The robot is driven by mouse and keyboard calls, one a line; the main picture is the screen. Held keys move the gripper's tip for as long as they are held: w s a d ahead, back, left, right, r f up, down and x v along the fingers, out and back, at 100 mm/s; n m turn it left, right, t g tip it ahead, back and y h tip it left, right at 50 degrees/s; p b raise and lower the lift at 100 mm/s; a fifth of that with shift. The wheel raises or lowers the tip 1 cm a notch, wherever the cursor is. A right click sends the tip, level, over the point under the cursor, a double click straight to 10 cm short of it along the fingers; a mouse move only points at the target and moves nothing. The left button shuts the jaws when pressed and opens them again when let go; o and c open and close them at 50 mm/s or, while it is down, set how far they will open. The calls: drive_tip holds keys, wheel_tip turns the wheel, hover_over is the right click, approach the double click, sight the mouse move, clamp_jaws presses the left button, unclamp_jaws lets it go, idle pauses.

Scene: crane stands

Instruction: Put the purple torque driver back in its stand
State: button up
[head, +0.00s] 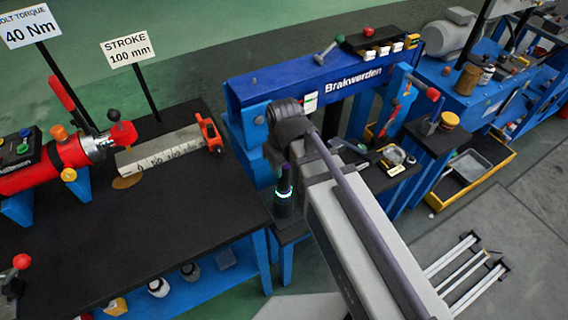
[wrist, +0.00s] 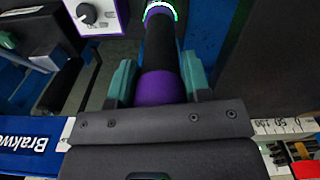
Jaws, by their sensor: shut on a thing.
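The purple torque driver (wrist: 160,88) is between the two teal fingers of my gripper (wrist: 158,64) in the wrist view. It has a purple grip, a black middle and a glowing green-white ring at its far end. My gripper is shut on it. In the head view the driver (head: 284,196) shows as a dark upright shape with the lit ring, below my arm, beside the blue press frame. A white box with a dial and purple edging (wrist: 94,16) is at upper left in the wrist view. I cannot tell whether it belongs to the stand; no stand is clearly identifiable.
A black-topped bench (head: 180,235) fills the left, with a red cylinder (head: 50,165) and a ruled bar (head: 165,150). The blue Brakwerden beam (head: 345,75) stands behind my arm. A yellow tray (head: 470,180) is at right.

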drive_tip(key=shift+f+b, duration=0.55)
drive_tip(key=shift+f, duration=0.15)
drive_tip(key=o, duration=1.3)
drive_tip(key=shift+r, duration=0.1)
drive_tip(key=shift+o, duration=0.2)
wheel_tip(320, 180, up, 5)
drive_tip(key=p, duration=0.5)
wheel_tip(320, 180, up, 11)
drive_tip(key=p, duration=1.1)
